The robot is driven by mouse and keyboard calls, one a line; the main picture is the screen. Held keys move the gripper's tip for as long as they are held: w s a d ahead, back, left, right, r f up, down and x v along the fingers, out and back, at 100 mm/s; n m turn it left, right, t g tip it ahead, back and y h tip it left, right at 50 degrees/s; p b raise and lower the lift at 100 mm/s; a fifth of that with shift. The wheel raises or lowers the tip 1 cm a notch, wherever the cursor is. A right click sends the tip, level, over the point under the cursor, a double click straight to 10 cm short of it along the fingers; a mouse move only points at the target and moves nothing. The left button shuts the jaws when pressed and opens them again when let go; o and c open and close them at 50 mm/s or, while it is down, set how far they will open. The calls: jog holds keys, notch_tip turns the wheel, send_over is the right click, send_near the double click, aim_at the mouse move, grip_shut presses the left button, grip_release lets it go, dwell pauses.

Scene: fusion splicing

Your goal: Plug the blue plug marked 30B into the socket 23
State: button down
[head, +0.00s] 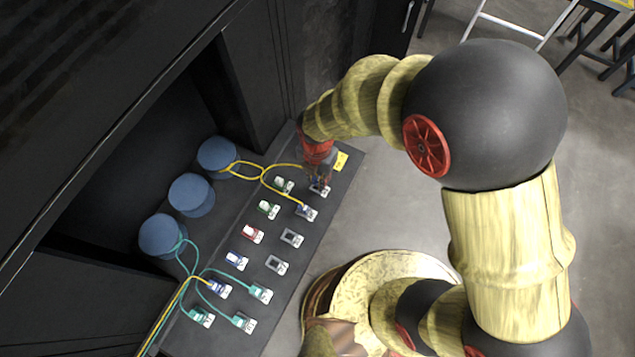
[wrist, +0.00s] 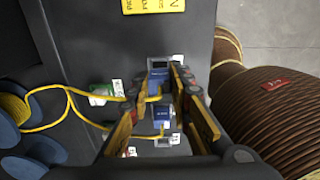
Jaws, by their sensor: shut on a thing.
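My gripper (head: 319,180) is at the upper right end of the socket panel, pointing down. In the wrist view, my gripper (wrist: 159,84) is shut on a blue plug (wrist: 157,78) with a yellow cable. That plug is at the top socket (wrist: 168,60) of the right column; I cannot tell whether it is fully seated. A second blue plug (wrist: 162,116) with a yellow cable sits in the socket just below, between the finger bodies; it also shows in the head view (head: 306,211). The plug markings and socket numbers are too small to read.
Two empty sockets (head: 291,238) are lower in the right column. Green, red, blue and teal plugs fill other sockets, such as a red plug (head: 252,233). Blue spools (head: 191,194) stand on the left, with yellow and teal cables. A yellow label (head: 341,160) lies beyond my gripper.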

aim_at(317, 178)
jog(key=shift+r+p, duration=1.05)
jog(key=shift+r, duration=0.55)
